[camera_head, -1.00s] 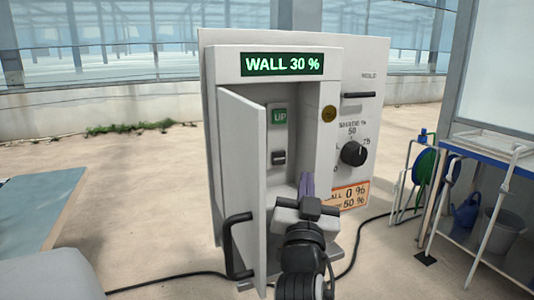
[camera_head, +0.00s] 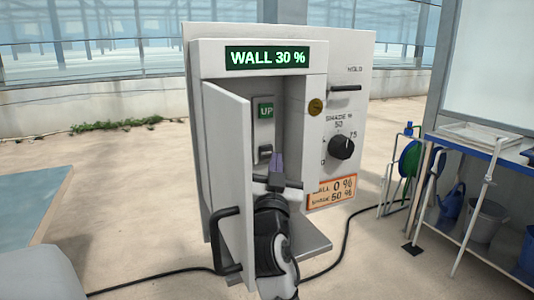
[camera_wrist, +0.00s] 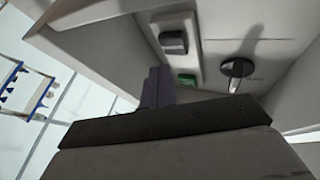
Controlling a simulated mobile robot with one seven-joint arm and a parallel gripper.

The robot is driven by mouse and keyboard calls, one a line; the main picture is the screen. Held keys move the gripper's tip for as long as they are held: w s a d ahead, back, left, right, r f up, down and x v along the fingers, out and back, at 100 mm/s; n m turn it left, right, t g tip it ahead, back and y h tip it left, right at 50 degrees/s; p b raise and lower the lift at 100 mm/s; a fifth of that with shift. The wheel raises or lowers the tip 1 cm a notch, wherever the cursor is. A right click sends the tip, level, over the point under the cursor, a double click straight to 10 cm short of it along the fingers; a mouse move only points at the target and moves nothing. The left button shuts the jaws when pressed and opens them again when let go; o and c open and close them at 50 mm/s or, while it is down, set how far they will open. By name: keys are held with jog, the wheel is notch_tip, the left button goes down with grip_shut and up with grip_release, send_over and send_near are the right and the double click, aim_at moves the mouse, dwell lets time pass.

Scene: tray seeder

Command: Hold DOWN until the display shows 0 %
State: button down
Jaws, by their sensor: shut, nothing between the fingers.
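The grey control cabinet (camera_head: 290,190) has its door (camera_head: 228,180) swung open. Its green display (camera_head: 279,57) reads WALL 30 %. Inside is a switch plate with a green UP label (camera_head: 266,111) and a dark rocker (camera_head: 265,152) below it. Contact cannot be confirmed.
The open door with its black handle (camera_head: 225,240) stands left of my arm. A shade knob (camera_head: 341,147), a lever (camera_head: 345,88) and an orange label (camera_head: 332,191) reading WALL 0 % are on the right panel. A black cable (camera_head: 345,245) lies on the floor.

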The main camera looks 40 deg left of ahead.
aim_at(266, 152)
jog(key=shift+w+a, duration=0.2)
jog(key=shift+a, duration=0.35)
dwell(1.7)
jog(key=shift+w+a, duration=0.15)
jog(key=shift+a, duration=0.25)
jog(key=shift+w+a, duration=0.15)
jog(key=shift+a, duration=0.2)
dwell(5.0)
